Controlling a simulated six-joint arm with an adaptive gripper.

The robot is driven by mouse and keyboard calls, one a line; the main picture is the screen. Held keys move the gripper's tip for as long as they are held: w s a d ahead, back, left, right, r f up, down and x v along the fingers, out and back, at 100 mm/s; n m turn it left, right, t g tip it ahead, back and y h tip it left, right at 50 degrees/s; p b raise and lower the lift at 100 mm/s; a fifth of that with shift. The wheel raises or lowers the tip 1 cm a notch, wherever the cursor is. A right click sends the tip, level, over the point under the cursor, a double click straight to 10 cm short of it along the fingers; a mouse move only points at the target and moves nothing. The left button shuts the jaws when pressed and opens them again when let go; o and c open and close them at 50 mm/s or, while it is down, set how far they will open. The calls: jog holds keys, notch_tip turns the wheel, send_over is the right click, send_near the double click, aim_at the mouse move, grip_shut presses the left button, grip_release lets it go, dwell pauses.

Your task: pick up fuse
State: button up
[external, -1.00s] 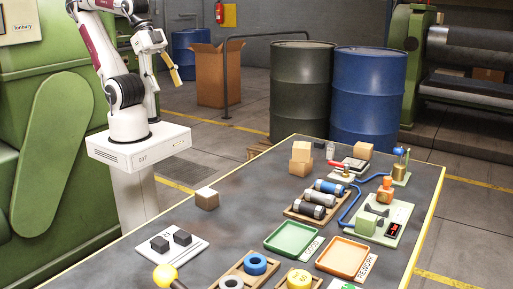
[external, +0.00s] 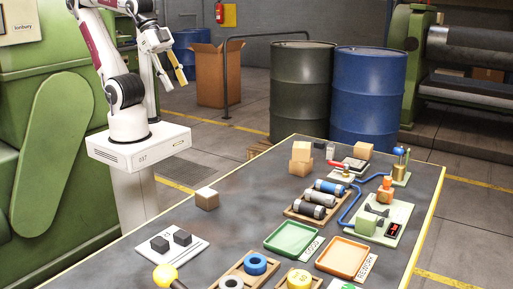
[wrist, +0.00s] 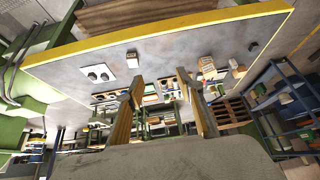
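No part is clearly marked as the fuse. The likeliest are several cylinders with pale end caps lying in a wooden rack: a blue cylinder (external: 329,187), a grey cylinder (external: 319,198) and a black cylinder (external: 308,209). The wooden rack (external: 290,211) is on the table, right of its middle. My gripper (external: 181,76) hangs up at the left, beyond the table's far left edge and well away from the rack. In the wrist view my gripper (wrist: 160,77) shows two yellowish fingers set wide apart with nothing held between them.
The table (external: 235,217) also carries a green tray (external: 290,254), an orange tray (external: 342,276), a cardboard block (external: 207,199), a white plate with dark blocks (external: 165,255), and a yellow ball (external: 165,275). Drums (external: 367,95) stand behind. The table's left-middle surface is mostly clear.

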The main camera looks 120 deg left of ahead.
jog(key=w+a+f+n+t+y, duration=0.1)
jog(key=w+a+f+t+y, duration=0.1)
jog(key=w+a, duration=1.05)
jog(key=w+a+f+t+y, duration=0.1)
jog(key=w+a+f+y, duration=0.1)
jog(key=w+a, duration=1.05)
jog(key=w+a+f+t+h, duration=0.1)
jog(key=w+a+f+t, duration=0.1)
jog(key=w+a+f, duration=0.6)
jog(key=t+h, duration=0.2)
send_near(330, 148)
jog(key=shift+w+a+f, duration=0.45)
jog(key=shift+w+a, duration=0.2)
jog(key=shift+w, duration=0.1)
jog(key=shift+s+a+f+t, duration=0.2)
jog(key=shift+f+t, duration=0.1)
jog(key=shift+f, duration=0.25)
jog(key=shift+x, duration=1.3)
jog(key=shift+d, duration=0.1)
jog(key=shift+x, duration=2.65)
